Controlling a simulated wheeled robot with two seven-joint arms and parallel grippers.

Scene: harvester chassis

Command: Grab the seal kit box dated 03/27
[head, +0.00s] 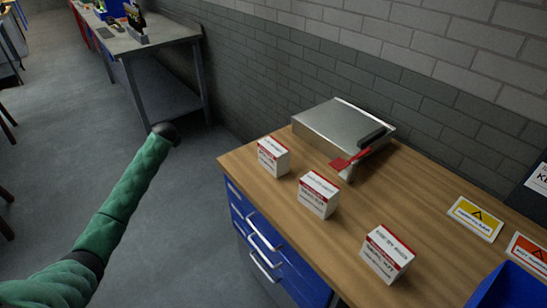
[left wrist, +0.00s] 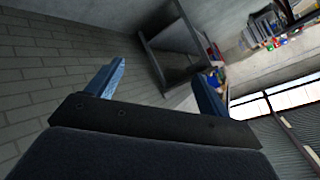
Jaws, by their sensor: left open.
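Three small white boxes with red bands and printed labels stand apart on a wooden workbench (head: 420,195) in the head view: a left box (head: 273,157), a middle box (head: 318,195) and a right box (head: 387,254). Their print is too small to read, so I cannot tell which is dated 03/27. My left arm reaches in from the left and ends over the floor, left of the bench and clear of the boxes. In the left wrist view my left gripper (left wrist: 162,76) has its two blue fingers spread, with nothing between them. My right gripper is not in view.
Yellow (head: 475,217) and orange (head: 528,252) sign cards and a blue bin (head: 510,290) are at right. Another workbench (head: 150,40) stands at back left.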

